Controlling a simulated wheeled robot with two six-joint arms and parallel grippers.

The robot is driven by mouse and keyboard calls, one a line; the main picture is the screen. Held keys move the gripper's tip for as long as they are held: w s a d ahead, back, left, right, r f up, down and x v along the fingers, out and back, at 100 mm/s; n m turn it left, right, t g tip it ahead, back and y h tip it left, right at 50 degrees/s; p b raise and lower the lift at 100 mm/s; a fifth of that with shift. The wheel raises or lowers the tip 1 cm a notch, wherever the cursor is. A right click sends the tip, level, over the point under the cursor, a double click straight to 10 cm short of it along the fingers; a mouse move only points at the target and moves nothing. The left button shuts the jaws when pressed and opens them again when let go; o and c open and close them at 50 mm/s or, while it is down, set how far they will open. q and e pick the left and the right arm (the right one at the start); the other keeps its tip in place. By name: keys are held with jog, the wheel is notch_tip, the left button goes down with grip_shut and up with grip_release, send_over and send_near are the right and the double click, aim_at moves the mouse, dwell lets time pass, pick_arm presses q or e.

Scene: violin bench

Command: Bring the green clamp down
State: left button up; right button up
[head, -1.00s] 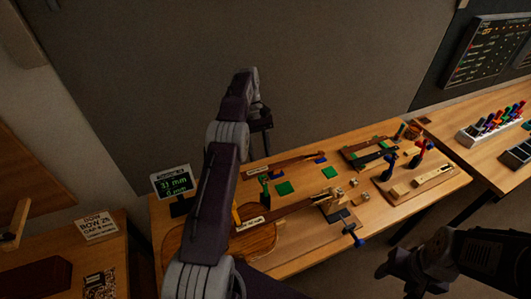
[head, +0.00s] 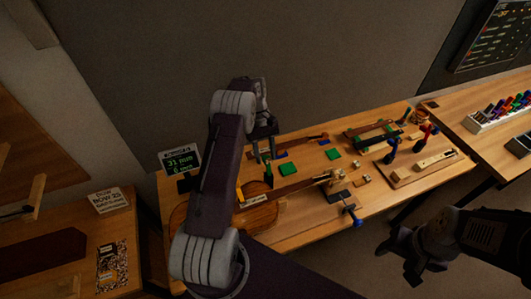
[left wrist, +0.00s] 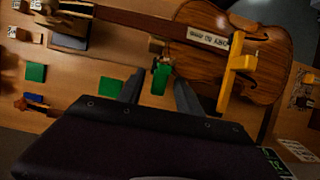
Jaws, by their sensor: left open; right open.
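The green clamp (left wrist: 161,78) stands at the edge of the violin body (left wrist: 200,22), near the neck, in the left wrist view. In the head view the clamp (head: 268,175) is a small upright green shape. My left gripper (head: 264,133) is open above the bench, just over the clamp. In the left wrist view its two fingers (left wrist: 158,90) lie either side of the clamp, with gaps showing; I cannot tell the height between them. My right gripper (head: 400,256) is open and empty in front of the bench, away from the clamp.
A yellow-orange clamp (left wrist: 236,68) stands on the violin beside the left fingers. Green pads (left wrist: 110,88) and a bow (head: 302,142) lie nearby. A small display (head: 180,163) stands at the bench's left end. A blue-handled clamp (head: 352,217) is at the front edge.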

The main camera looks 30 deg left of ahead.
pick_arm(q)
jog(key=shift+a+f, duration=0.1)
jog(key=shift+f, duration=0.05)
jog(key=shift+c, duration=0.6)
grip_shut()
jog(key=shift+w, duration=0.1)
dwell(0.7)
